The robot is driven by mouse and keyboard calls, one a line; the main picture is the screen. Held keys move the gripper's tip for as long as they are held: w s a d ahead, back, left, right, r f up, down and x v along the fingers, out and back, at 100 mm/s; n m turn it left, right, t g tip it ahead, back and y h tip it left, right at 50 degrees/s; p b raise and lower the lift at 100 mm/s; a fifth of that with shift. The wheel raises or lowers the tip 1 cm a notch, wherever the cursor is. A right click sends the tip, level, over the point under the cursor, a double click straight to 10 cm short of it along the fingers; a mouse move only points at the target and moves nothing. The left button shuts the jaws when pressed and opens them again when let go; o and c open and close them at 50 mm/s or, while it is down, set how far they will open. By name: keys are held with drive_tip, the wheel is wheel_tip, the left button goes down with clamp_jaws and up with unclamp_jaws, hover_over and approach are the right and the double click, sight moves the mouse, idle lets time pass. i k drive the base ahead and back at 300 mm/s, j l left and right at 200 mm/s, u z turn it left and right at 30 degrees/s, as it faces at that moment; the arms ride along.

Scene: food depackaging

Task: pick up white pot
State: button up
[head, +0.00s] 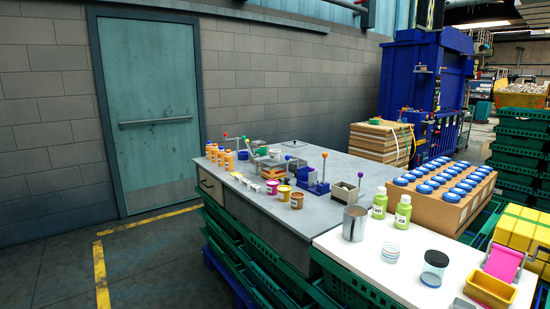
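A small pot (275,154) with a pale, whitish body stands toward the back of the grey worktop (325,229), among other small items. It is too small to tell its lid or label clearly. Nearer the front stand a pink-topped pot (272,187), a yellow pot (284,193) and a brown-topped pot (296,201) in a slanting row. My gripper is not in view, and no part of my arm shows.
Orange bottles (228,161) stand at the worktop's left end. Knobbed stands, one with a blue base (318,187), crowd the middle. A metal can (354,223), green bottles (380,203) and a box of blue-capped jars (445,204) stand right. Floor at left is open.

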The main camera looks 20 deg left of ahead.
sight(274, 154)
drive_tip(key=i+j, duration=0.2)
drive_tip(key=j, duration=0.2)
drive_tip(key=i+j, duration=0.2)
drive_tip(key=j, duration=0.25)
drive_tip(key=i+j, duration=0.2)
drive_tip(key=j, duration=0.2)
drive_tip(key=i+j, duration=0.2)
drive_tip(key=j, duration=0.2)
drive_tip(key=i+j, duration=0.2)
drive_tip(key=j, duration=0.25)
drive_tip(key=i+j, duration=0.2)
drive_tip(key=j, duration=0.2)
drive_tip(key=i+j, duration=0.2)
drive_tip(key=j, duration=0.25)
drive_tip(key=i+j, duration=0.15)
drive_tip(key=j, duration=0.25)
